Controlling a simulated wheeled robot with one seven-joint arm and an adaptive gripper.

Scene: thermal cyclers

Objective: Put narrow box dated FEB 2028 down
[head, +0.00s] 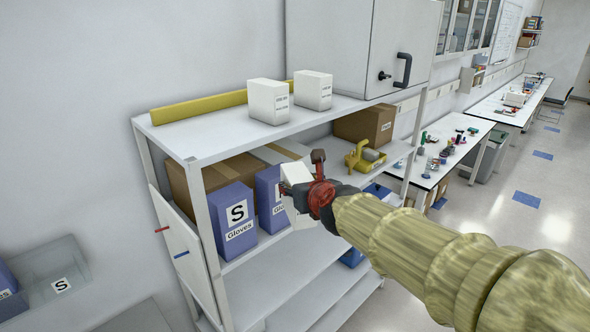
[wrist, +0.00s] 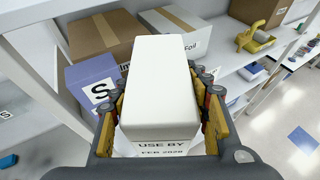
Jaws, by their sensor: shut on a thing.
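A narrow white box (wrist: 160,85) fills the middle of the wrist view. Its near face reads "USE BY FEB 2028". My gripper (wrist: 160,115) is shut on it, with one finger on each side. In the head view my gripper (head: 312,195) holds the white box (head: 296,180) at the front of the shelving unit, beside the blue glove boxes. The head view does not show clearly whether the box touches anything. Two other white boxes, a left one (head: 268,101) and a right one (head: 313,90), stand upright on the top shelf (head: 215,137); their labels are too small to read.
Two blue glove boxes (head: 232,218) stand on the middle shelf (head: 252,285), with cardboard boxes behind. A yellow tool (head: 365,155) lies farther right, near a brown carton (head: 365,124). A yellow bar (head: 200,107) lies at the back of the top shelf, whose front left is clear.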

